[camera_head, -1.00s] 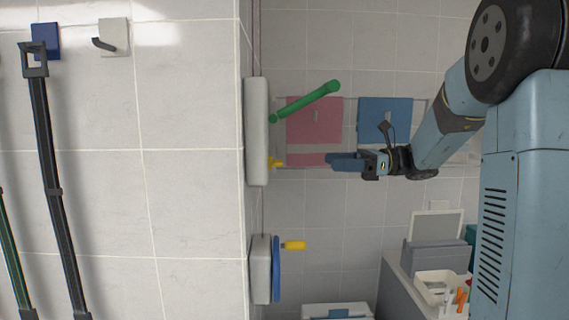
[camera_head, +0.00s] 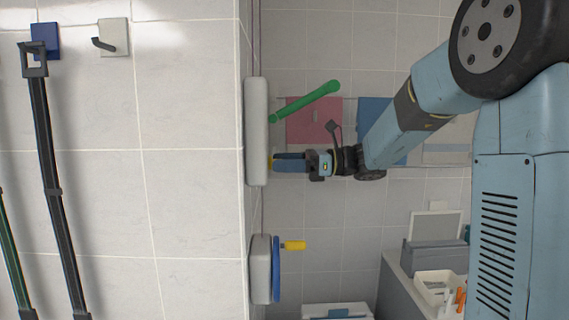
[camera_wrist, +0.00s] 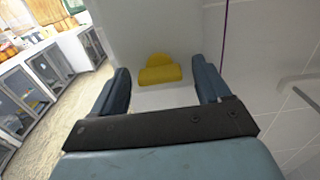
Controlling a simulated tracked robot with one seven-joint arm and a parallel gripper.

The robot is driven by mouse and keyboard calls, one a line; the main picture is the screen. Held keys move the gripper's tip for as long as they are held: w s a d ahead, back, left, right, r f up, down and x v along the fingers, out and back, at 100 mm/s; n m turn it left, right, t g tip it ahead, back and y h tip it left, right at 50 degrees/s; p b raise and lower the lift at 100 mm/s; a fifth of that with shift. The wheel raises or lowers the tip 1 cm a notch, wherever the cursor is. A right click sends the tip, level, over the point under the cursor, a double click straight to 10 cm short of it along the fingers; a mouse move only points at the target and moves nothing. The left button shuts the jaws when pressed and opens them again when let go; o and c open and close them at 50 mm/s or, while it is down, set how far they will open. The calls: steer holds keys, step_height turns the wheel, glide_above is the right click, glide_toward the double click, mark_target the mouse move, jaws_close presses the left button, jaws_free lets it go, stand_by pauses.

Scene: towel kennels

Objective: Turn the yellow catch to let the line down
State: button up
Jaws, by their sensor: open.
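The yellow catch (camera_wrist: 160,70) sits on the pale face of a wall-mounted grey housing (camera_head: 257,130), and in the wrist view it lies ahead of and between my fingers. My gripper (camera_head: 276,162) is open and empty, with its blue fingertips close to the housing. In the head view the fingers hide nearly all of the catch. I cannot tell whether a finger touches it. A green lever (camera_head: 305,102) slants up and to the right from the same housing, above my gripper. A thin purple line (camera_wrist: 223,40) runs beside the housing in the wrist view.
Below is a second housing (camera_head: 260,268) with a blue wheel (camera_head: 276,270) and yellow crank handle (camera_head: 294,245). Pink (camera_head: 308,120) and blue panels hang behind my arm. A counter with a white tray (camera_head: 440,285) stands lower right. Straps hang on the left wall.

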steer(key=shift+a, duration=0.1)
steer(key=shift+c, duration=0.3)
steer(key=c, duration=1)
